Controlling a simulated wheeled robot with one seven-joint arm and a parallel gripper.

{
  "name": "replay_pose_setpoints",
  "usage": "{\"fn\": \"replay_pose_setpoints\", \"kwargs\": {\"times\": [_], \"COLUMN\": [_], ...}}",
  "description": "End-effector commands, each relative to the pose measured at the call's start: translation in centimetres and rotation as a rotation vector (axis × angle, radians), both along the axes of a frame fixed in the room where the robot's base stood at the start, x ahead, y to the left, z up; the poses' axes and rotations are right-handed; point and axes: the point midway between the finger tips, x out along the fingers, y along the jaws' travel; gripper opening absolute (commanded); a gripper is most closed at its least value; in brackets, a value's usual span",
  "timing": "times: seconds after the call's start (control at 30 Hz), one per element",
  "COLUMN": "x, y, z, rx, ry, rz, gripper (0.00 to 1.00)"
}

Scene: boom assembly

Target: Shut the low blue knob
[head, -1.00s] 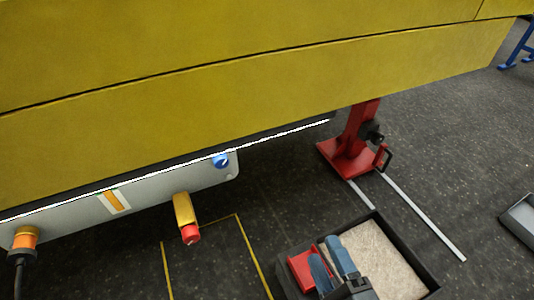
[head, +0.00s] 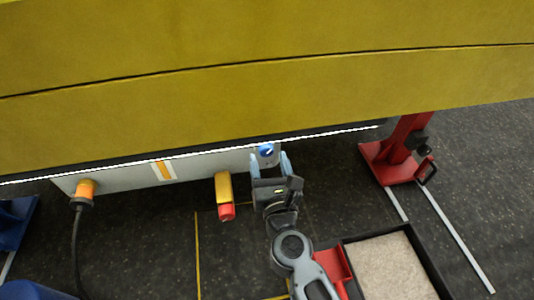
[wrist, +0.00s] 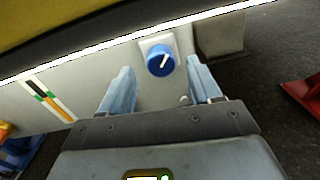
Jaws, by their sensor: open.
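The blue knob (head: 267,149) sits on the grey panel (head: 130,178) under the yellow boom, near the panel's right end. In the wrist view the knob (wrist: 160,60) is round and blue with a white pointer line slanting up to the right, on a pale square plate. My gripper (head: 270,161) is open in front of the panel, just below the knob. In the wrist view its two blue fingers (wrist: 158,82) stand on either side of and below the knob, apart from it. Nothing is between the fingers.
The yellow boom (head: 260,75) hangs low over the panel. A yellow handle with a red tip (head: 225,195) sticks out left of my gripper. An orange plug (head: 85,190) with a black cable is further left. A red stand (head: 395,160) and a black tray (head: 435,275) are at right.

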Motion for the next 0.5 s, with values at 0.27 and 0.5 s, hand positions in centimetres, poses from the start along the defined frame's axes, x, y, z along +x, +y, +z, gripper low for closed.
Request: {"fn": "replay_pose_setpoints", "kwargs": {"times": [0.27, 0.5], "x": [2.7, 3.0], "y": [0.7, 0.8], "z": [0.0, 0.0], "rx": [-0.001, -0.002], "ry": [0.000, 0.000], "rz": [0.000, 0.000], "gripper": [0.63, 0.63]}}
